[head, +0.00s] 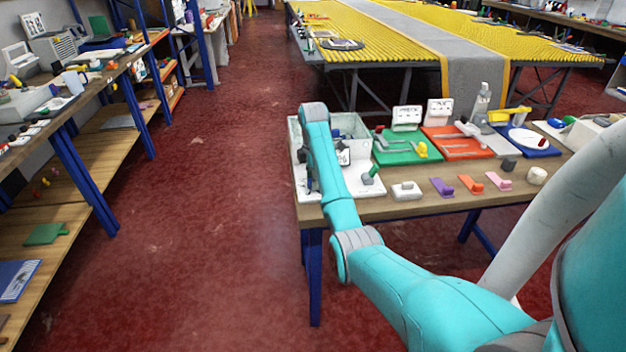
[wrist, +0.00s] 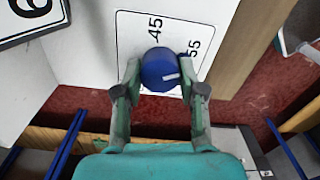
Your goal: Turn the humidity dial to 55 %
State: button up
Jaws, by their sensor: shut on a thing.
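The humidity dial (wrist: 157,62) is a round blue knob with a short white mark on its right side. It sits on a white scale plate (wrist: 128,32) with printed numbers; 45 shows above the dial and 55 to its upper right. The white mark points roughly right, a little below the 55 label. My gripper (wrist: 160,76) is closed around the dial, one finger on each side. In the head view my arm hides the dial; my gripper (head: 311,178) is partly visible at the left end of the table.
The wooden table (head: 420,210) also holds a green tray (head: 385,153), an orange tray (head: 470,152), and several small coloured blocks along its front. Red floor to the left is open, with shelves (head: 75,130) beyond.

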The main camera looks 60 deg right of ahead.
jog(key=shift+d+r+n, duration=0.1)
jog(key=shift+d+n, duration=0.05)
jog(key=shift+n, duration=0.45)
jog(key=o, duration=1.1)
jog(key=shift+d, duration=0.1)
jog(key=shift+o, duration=0.2)
